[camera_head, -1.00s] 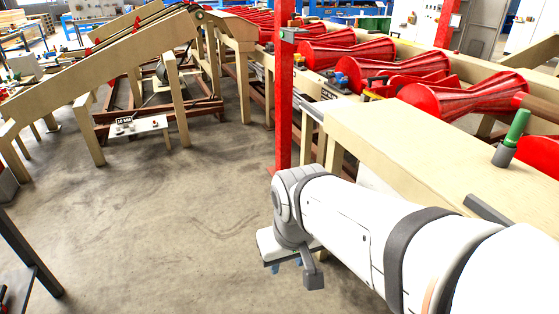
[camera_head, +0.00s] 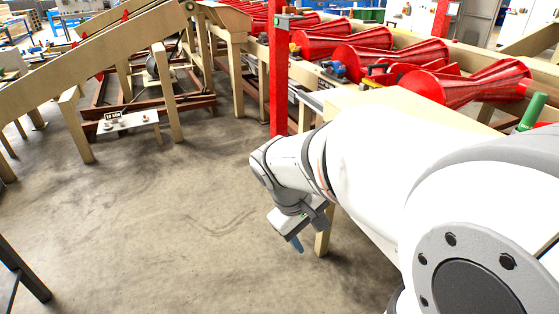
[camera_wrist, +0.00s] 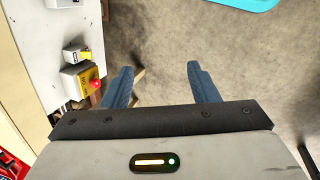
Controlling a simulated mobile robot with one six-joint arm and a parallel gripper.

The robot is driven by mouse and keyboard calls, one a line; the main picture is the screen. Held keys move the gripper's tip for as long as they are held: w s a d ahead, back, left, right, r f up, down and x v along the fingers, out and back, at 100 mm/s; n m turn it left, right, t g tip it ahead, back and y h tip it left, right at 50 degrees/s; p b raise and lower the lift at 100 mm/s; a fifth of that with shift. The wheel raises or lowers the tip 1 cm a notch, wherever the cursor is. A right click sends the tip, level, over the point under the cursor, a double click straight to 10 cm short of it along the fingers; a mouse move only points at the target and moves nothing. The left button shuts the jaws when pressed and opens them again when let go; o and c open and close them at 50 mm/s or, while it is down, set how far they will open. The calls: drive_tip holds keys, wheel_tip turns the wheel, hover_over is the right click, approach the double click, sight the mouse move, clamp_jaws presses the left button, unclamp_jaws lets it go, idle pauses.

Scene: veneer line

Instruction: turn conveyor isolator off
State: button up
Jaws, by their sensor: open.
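In the wrist view, a white panel (camera_wrist: 32,52) stands at the left. On it are a small pale box with a yellow knob (camera_wrist: 84,55) and, just below, a yellow box (camera_wrist: 74,80) with a red button (camera_wrist: 96,85). The labels are too small to read, so I cannot tell for sure which control is the conveyor isolator or its setting. My gripper (camera_wrist: 158,72) is open, its two blue fingers apart and empty, to the right of these controls. In the head view only a blue fingertip (camera_head: 297,244) shows below my wrist, over the floor.
A red post (camera_head: 279,80) stands just behind my wrist. The conveyor with red rollers (camera_head: 390,60) runs behind my arm. A low white stand (camera_head: 128,122) with small knobs is at the left. Open concrete floor (camera_head: 170,220) lies left of my arm.

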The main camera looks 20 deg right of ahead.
drive_tip(key=w+d+f+n+t+h+b, duration=0.1)
drive_tip(key=w+d+f+n+h+b, duration=1.4)
drive_tip(key=w+d+f, duration=0.75)
drive_tip(key=w+d+f+m+y+b, duration=0.1)
drive_tip(key=d+b, duration=0.1)
drive_tip(key=d, duration=0.3)
drive_tip(key=shift+w+d, duration=0.35)
drive_tip(key=shift+w, duration=0.05)
drive_tip(key=shift+f, duration=0.1)
drive_tip(key=shift+c, duration=0.2)
drive_tip(key=c, duration=0.9)
drive_tip(key=shift+c, duration=0.2)
